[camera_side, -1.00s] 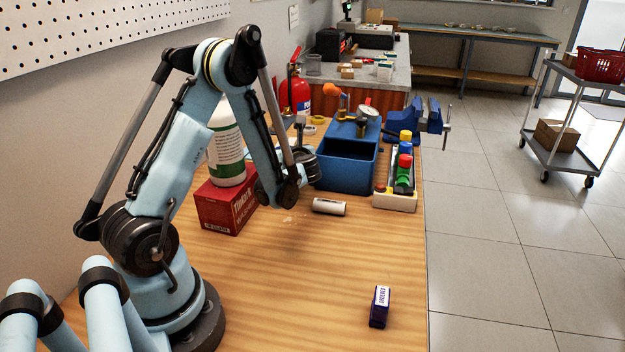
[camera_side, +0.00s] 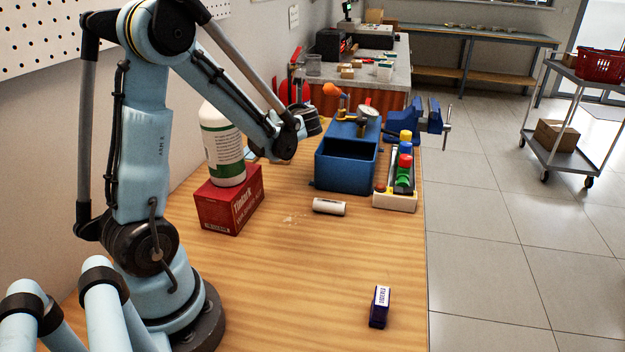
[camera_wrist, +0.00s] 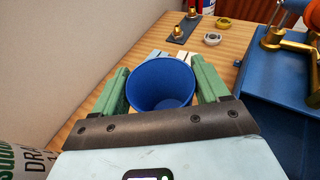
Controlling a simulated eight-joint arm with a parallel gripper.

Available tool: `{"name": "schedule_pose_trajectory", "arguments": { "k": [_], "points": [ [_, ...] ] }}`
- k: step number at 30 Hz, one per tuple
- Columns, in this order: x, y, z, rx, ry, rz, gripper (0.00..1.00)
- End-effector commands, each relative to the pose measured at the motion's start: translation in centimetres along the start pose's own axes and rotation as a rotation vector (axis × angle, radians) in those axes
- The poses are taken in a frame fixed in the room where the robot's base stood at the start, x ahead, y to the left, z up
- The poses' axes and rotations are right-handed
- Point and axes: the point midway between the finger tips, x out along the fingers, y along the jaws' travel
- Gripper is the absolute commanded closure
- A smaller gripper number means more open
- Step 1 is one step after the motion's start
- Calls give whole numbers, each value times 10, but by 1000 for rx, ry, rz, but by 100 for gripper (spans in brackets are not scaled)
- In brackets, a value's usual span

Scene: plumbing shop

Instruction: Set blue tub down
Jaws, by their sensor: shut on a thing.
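The blue tub (camera_wrist: 160,84) is a round, open-topped cup in the wrist view, its inside empty. My gripper (camera_wrist: 157,70) has its green fingers on either side of the tub and is shut on it. The tub looks roughly upright, with its mouth tipped toward the camera. I cannot tell whether its base touches the wooden bench. In the side view the wrist is near the back of the bench, left of the blue toolbox, and the fingers and tub are hidden there.
The blue toolbox (camera_side: 345,172) stands close to the right of my gripper. A large bottle (camera_side: 222,150) on a red box (camera_side: 230,198) stands nearer the wall. A plate with brass fittings (camera_wrist: 182,28) and small rings (camera_wrist: 212,39) lie beyond the tub. The front bench is mostly clear.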

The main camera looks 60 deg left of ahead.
Motion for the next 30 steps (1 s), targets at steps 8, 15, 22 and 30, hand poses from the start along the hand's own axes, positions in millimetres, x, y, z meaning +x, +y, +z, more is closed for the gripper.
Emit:
{"name": "schedule_pose_trajectory", "arguments": {
  "k": [8,15,22,30],
  "points": [
    [-17,1,52,0,0,0,55],
    [-36,1,113,0,0,0,55],
    [-54,1,174,0,0,0,55],
    [-72,0,231,0,0,0,55]
  ]
}}
